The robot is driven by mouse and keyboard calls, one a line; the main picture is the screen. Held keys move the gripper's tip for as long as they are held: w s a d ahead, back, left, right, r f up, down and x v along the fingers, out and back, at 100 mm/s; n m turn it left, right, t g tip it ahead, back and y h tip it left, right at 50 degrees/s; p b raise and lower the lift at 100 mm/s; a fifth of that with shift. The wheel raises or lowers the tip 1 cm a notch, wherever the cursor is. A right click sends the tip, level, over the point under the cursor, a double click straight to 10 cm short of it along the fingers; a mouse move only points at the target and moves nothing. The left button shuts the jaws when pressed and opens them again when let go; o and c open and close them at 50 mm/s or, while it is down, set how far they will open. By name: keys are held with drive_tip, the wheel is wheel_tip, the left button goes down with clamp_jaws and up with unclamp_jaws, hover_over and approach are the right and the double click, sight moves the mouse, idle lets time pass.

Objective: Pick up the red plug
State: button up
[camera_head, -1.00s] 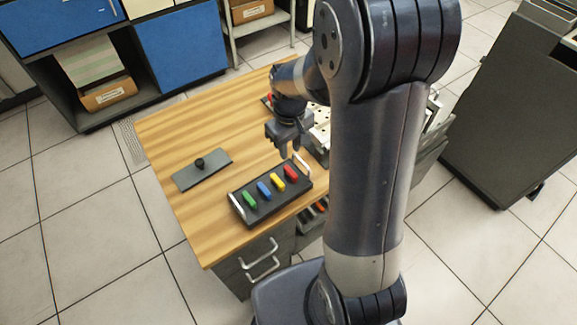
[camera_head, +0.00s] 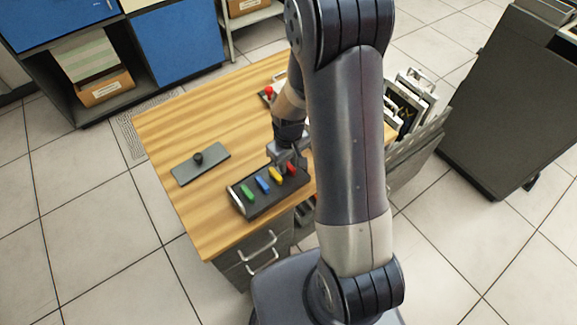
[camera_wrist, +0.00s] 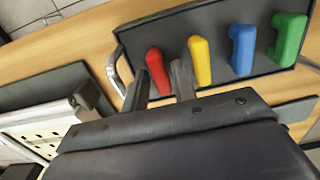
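The red plug (camera_head: 291,168) sits at the right end of a row of coloured plugs on a black tray (camera_head: 238,202). In the wrist view the red plug (camera_wrist: 157,70) stands beside the yellow plug (camera_wrist: 200,60). My gripper (camera_head: 290,163) is low over the tray's right end, partly hiding the red plug in the head view. In the wrist view the two fingers of my gripper (camera_wrist: 160,84) are apart, reaching toward the red plug, one on each side of its near end. No firm contact can be made out.
Blue (camera_head: 262,184) and green (camera_head: 247,192) plugs share the tray, which has metal handles. A grey plate with a black knob (camera_head: 198,158) lies on the wooden table (camera_head: 165,125). A perforated metal unit (camera_wrist: 40,125) stands nearby in the wrist view.

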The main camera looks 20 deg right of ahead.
drive_tip(key=shift+c, duration=0.3)
clamp_jaws()
drive_tip(key=shift+r, duration=0.1)
wheel_tip(320, 180, up, 9)
wheel_tip(320, 180, up, 6)
drive_tip(key=p, duration=0.3)
hover_over(288, 164)
idle(0.6)
